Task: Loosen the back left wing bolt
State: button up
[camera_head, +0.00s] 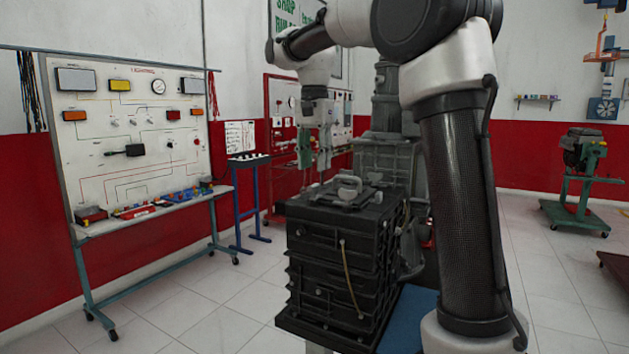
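A black engine block (342,262) stands in the middle of the head view. A grey plate with a raised handle-like part (348,188) lies on its top. The wing bolts are too small to tell apart, and I cannot make out the back left one. My gripper (315,170) points down over the back left part of the block's top. Its two greenish fingers are apart with a gap between them, and I see nothing held there. I cannot tell whether the fingertips touch the top.
My arm covers the view right of the block. A larger grey machine (385,160) stands close behind it. A wiring trainer board (140,130) is at left, and a green engine stand (580,180) is at far right. Open tiled floor lies at front left.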

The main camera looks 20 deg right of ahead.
aim_at(315, 184)
notch_tip(315, 184, down, 5)
jog(key=shift+f, duration=0.15)
jog(key=shift+c, duration=0.2)
grip_shut()
